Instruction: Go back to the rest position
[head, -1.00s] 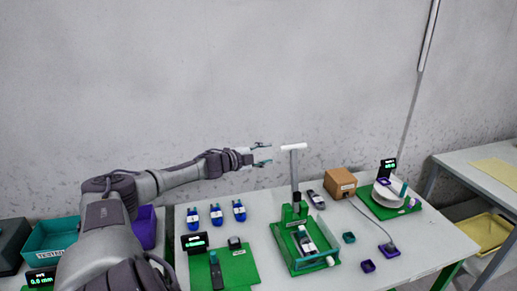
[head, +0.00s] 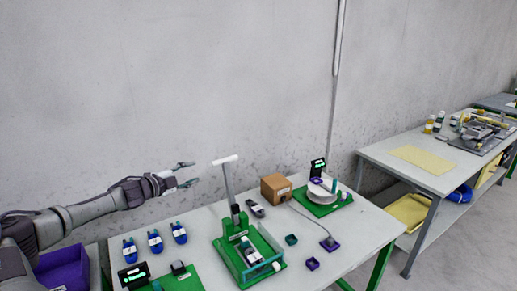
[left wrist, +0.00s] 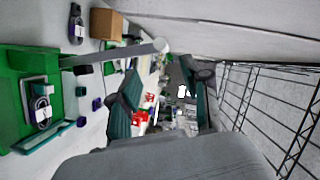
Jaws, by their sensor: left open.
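My left gripper (head: 188,176) is open and empty. It is held in the air above the back of the white table (head: 361,236), near the wall, with its arm coming in from the left. In the head view its fingertips are just left of the white handle (head: 225,160) of the green lever press (head: 237,229). In the left wrist view the open fingers (left wrist: 165,95) show with nothing between them, and the press handle (left wrist: 140,50) crosses beside one finger. My right gripper is not in view.
Several blue bottles (head: 154,240) stand at the table's left. A cardboard box (head: 276,187), a white round device on a green plate (head: 322,193) and small purple trays (head: 313,264) are to the right. A second table (head: 383,151) stands further right, across a floor gap.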

